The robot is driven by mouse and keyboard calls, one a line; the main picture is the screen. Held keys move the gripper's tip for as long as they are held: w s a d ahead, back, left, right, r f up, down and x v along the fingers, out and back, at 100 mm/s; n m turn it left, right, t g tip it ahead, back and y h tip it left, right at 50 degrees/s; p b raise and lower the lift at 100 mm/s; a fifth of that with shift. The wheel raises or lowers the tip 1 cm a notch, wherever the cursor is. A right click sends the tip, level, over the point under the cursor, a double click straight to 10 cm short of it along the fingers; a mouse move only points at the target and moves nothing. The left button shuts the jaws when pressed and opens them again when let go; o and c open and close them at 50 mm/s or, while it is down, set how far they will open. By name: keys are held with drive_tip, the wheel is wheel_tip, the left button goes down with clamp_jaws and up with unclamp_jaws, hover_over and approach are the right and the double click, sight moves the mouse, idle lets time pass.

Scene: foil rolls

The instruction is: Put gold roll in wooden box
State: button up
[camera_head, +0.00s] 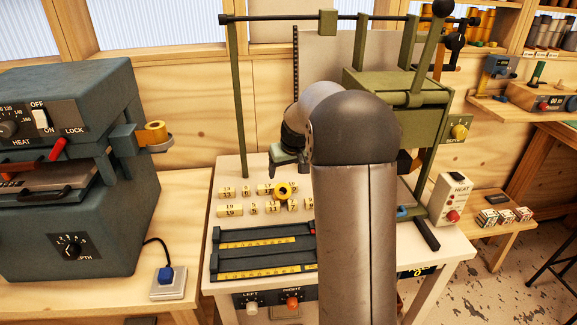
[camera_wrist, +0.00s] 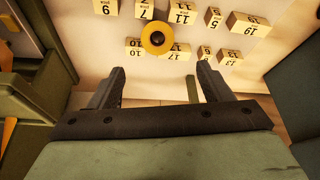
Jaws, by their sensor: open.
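A gold roll (camera_head: 283,192) with a dark centre is on the pale worktable among the numbered blocks, just below my gripper in the head view. It also shows in the wrist view (camera_wrist: 157,38), ahead of the fingertips and apart from them. Another gold roll (camera_head: 155,132) sits on the holder at the side of the grey press. My gripper (camera_wrist: 160,72) is open, with nothing between its fingers. In the head view my gripper (camera_head: 288,162) is partly hidden behind my arm. I cannot clearly make out a wooden box.
Numbered blocks (camera_head: 231,211) surround the roll on the table. Dark slotted rails (camera_head: 265,250) lie nearer the front. A green machine (camera_head: 400,98) stands behind and right, with a white heat control box (camera_head: 449,199) beside it. The grey press (camera_head: 70,180) stands at left.

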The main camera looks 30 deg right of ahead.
drive_tip(key=s+a+r+g, duration=0.1)
drive_tip(key=s+a, duration=0.6)
drive_tip(key=s, duration=0.3)
drive_tip(key=s+a+r+n+g, duration=0.1)
drive_tip(key=s+a, duration=0.7)
drive_tip(key=s, duration=0.1)
drive_tip(key=shift+s+y, duration=0.35)
drive_tip(key=shift+y, duration=0.05)
drive_tip(key=shift+o, duration=0.5)
drive_tip(key=s+a+f+g, duration=0.1)
drive_tip(key=s+a+f, duration=0.1)
drive_tip(key=s, duration=0.6)
drive_tip(key=s+a+f+g, duration=0.1)
drive_tip(key=s+a+f, duration=0.1)
drive_tip(key=s, duration=0.5)
drive_tip(key=shift+s+a, duration=0.25)
drive_tip(key=shift+s, duration=0.1)
drive_tip(key=shift+f, duration=0.1)
